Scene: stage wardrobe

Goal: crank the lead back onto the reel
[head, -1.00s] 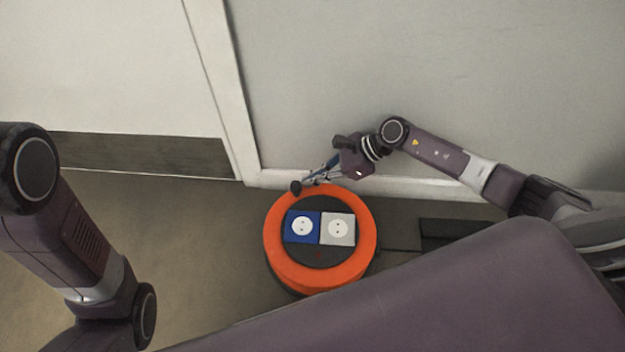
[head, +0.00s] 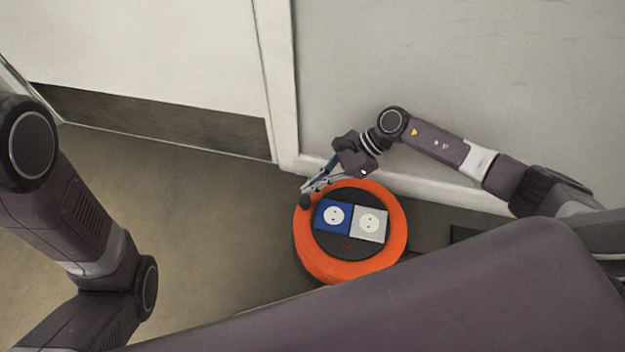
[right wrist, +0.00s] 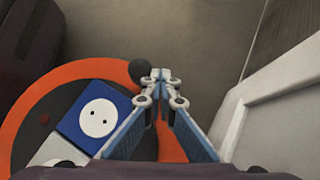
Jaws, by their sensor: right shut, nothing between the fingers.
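The orange reel (head: 398,228) lies flat on the floor by the wall. Its dark centre holds a blue socket (head: 325,224) and a pale grey socket (head: 380,231). A round black knob (head: 305,201) stands at the reel's left rim; it also shows in the right wrist view (right wrist: 143,70). My right gripper (head: 308,187) is shut and empty, its fingertips right beside the knob. In the right wrist view its blue-padded fingers (right wrist: 160,77) meet just right of the knob; I cannot tell if they touch it. The lead is hardly visible. My left gripper is out of view.
A grey wall (head: 450,70) with a pale skirting runs close behind the reel. A white door (head: 140,50) with a dark kick plate stands to the left. A dark flat thing (head: 468,234) lies right of the reel, partly hidden. Floor left of the reel is clear.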

